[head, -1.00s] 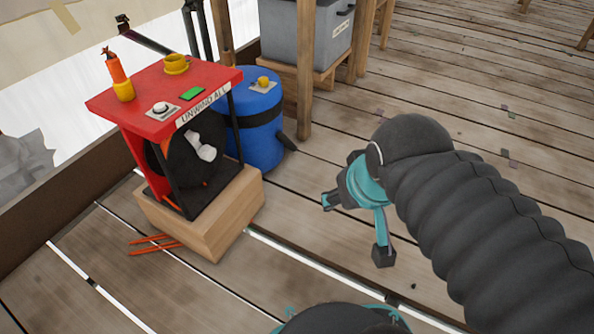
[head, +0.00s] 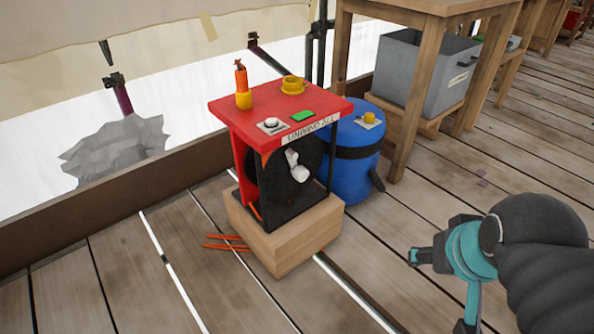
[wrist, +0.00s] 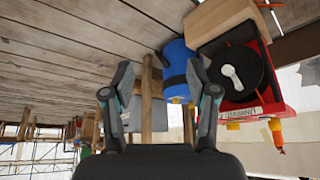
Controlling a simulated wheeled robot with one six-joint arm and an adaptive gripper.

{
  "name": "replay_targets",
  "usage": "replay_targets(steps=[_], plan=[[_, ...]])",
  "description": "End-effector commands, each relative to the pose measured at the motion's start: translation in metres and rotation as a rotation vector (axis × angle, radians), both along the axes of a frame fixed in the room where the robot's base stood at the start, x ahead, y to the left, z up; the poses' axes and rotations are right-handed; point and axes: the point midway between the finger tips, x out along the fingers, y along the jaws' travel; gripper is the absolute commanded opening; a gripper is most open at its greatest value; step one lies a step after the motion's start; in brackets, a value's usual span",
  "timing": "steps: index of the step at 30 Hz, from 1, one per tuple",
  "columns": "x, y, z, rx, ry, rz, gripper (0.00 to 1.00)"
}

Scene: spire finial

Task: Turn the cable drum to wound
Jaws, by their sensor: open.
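The cable drum (head: 268,172) is a black disc with a white handle (head: 297,167) on its face. It sits inside a red-topped stand (head: 228,106) on a wooden block (head: 276,250). A label on the stand's front edge seems to read "UNWIND ALL". In the wrist view the drum (wrist: 252,84) shows upside down at the right, its white handle (wrist: 232,77) facing the camera. My gripper (head: 418,256) is at the right in the head view, apart from the stand. In the wrist view my gripper's fingers (wrist: 157,92) are spread with nothing between them.
A blue barrel (head: 350,172) with a black band stands right behind the stand. A grey bin (head: 410,75) sits under a wooden table (head: 400,140). Orange rods (head: 226,242) lie on the floor left of the block. The plank floor in front is clear.

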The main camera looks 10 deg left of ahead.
Motion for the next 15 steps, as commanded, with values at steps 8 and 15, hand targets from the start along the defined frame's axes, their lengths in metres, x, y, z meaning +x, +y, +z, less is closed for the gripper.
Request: replay_targets(steps=[8,15], plan=[[0.010,0.002,-0.019,0.000,0.101,0.009,0.71],[0.035,-0.002,-0.060,-0.045,0.284,0.035,0.71]])
